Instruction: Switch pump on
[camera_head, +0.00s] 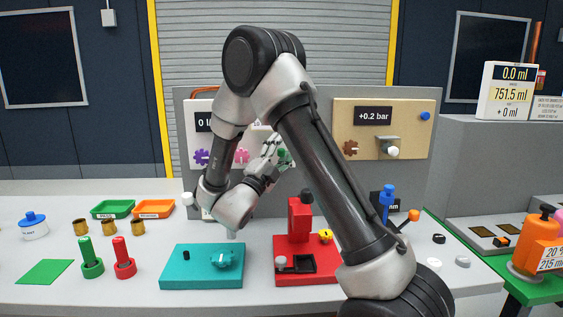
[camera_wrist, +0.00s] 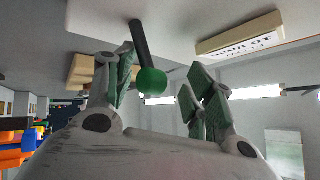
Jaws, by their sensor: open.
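A lever with a black stem and a round green knob (camera_wrist: 152,82) sticks out from a light grey panel in the wrist view. Its green knob also shows in the head view (camera_head: 284,156), at the upright panel behind the bench. My gripper (camera_head: 275,154) is at this knob, below the left part of my arm's bend. In the wrist view my gripper (camera_wrist: 160,78) has its green-padded fingers apart, with the knob in the gap between them. Contact with the knob cannot be made out. No pump label is readable, and my arm hides part of the panel.
A beige panel with a +0.2 bar display (camera_head: 374,116) is on the right. A red device (camera_head: 301,222) and a teal block (camera_head: 202,265) stand on the bench below my arm. Red and green pegs (camera_head: 91,262) stand to the left. A labelled box (camera_wrist: 238,38) juts from the panel.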

